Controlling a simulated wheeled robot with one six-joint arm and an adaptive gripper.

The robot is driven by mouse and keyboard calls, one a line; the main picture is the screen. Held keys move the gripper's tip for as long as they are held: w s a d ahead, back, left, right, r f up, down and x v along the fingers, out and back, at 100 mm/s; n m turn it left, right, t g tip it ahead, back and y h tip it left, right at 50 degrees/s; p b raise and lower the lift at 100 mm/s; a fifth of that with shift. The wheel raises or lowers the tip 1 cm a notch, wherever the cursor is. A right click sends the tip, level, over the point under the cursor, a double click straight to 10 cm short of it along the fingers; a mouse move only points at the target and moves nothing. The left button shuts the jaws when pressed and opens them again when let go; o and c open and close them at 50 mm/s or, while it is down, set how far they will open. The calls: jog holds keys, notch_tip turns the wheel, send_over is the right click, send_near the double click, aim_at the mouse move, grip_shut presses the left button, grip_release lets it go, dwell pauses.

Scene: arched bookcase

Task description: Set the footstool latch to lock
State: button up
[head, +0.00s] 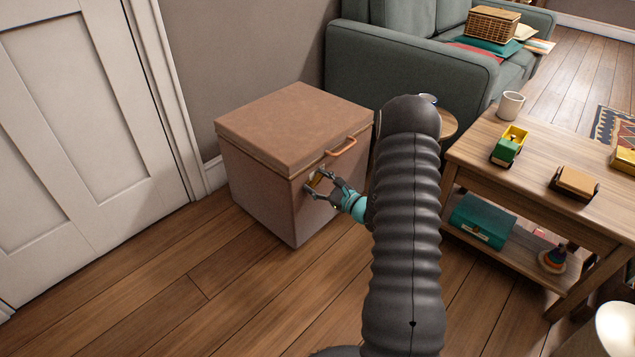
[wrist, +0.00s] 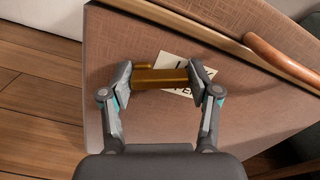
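The footstool (head: 262,183) is a brown, fabric-covered box with a lid and a tan handle (head: 340,147) on its front. A brass latch (wrist: 160,78) sits on the front below the handle, over a pale label (wrist: 186,68) whose lettering is mostly covered. My gripper (head: 321,186) is at the latch in the head view. In the wrist view, my gripper (wrist: 162,79) has its fingers spread, one on each side of the latch bar. The bar spans the gap; I cannot tell whether the fingertips touch it. The latch's setting is not readable.
A wooden table (head: 520,160) with toy vehicles and a mug (head: 510,105) stands at the right, a teal box (head: 481,221) on its lower shelf. A grey-green sofa (head: 415,55) is behind. A white door (head: 75,120) is at the left. The floor in front of the footstool is clear.

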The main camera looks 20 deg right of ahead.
jog(key=c, duration=0.5)
jog(key=shift+f+n+b, duration=0.15)
jog(key=shift+n+b, duration=0.45)
jog(key=shift+b, duration=0.5)
jog(key=shift+r+n+b, duration=0.3)
jog(key=shift+n, duration=0.4)
jog(key=o, duration=1.2)
jog(key=v, duration=1.2)
jog(key=shift+a, duration=0.1)
